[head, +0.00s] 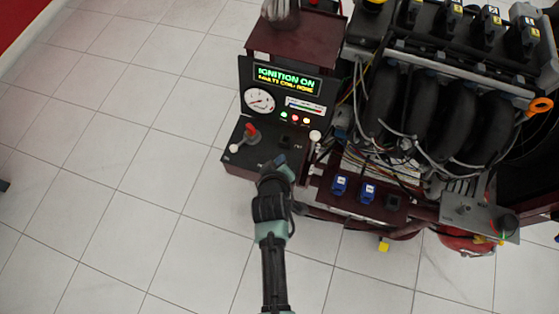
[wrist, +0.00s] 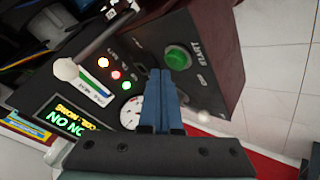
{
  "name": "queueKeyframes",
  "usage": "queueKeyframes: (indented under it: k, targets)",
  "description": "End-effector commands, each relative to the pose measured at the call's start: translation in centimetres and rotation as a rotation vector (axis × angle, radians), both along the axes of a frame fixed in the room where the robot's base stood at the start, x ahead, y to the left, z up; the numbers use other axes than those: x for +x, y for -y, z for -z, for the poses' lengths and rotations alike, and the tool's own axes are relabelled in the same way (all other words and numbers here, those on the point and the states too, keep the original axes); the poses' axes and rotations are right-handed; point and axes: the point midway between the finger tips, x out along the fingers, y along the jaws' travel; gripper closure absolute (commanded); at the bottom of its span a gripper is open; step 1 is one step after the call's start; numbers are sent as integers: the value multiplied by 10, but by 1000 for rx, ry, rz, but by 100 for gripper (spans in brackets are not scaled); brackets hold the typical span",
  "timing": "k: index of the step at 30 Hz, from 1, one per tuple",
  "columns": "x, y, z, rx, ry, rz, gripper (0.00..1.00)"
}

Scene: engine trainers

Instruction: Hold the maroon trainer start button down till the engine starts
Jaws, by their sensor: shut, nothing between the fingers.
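The maroon trainer's control console (head: 237,162) stands left of the engine, with a black panel and a lit display (head: 286,78) reading "IGNITION ON". In the wrist view, a round green button (wrist: 178,57) marked START sits on the console panel. My gripper (head: 279,160) is at the front of the console, over its lower panel. In the wrist view its fingers (wrist: 160,72) are shut and empty, with the tips just beside the green button. I cannot tell whether they touch it. In the head view the button is hidden by my gripper.
A white knob (head: 315,136) is close on the right. The engine (head: 425,100) and blue switches (head: 340,185) stand further right. Clear tiled floor lies left.

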Motion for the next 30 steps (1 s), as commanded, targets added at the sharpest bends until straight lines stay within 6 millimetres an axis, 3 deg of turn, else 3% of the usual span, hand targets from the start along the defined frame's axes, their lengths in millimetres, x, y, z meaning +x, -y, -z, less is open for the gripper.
queueKeyframes:
  k: [30]
  targets:
    - [0, 0, 11, 0, 0, 0, 100]
